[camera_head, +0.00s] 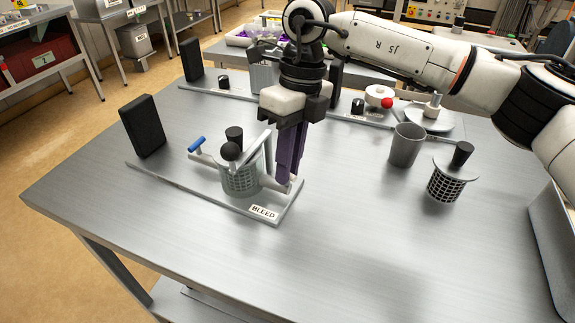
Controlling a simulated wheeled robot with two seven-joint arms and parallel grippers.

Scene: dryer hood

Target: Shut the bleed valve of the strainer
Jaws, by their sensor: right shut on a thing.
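A label reading BLEED (263,212) is on the front right of the plate. My right gripper (287,174) points straight down at the strainer's right side. Its purple fingers are shut on a small part at the bleed end, probably the bleed valve; the fingers mostly hide it, so its position is unclear. My left gripper is not in view.
A black upright block (143,126) stands at the plate's left end. A grey cup (405,146) and a loose mesh basket with a black knob (447,185) stand to the right. More fittings (380,96) line the back. The table's front is clear.

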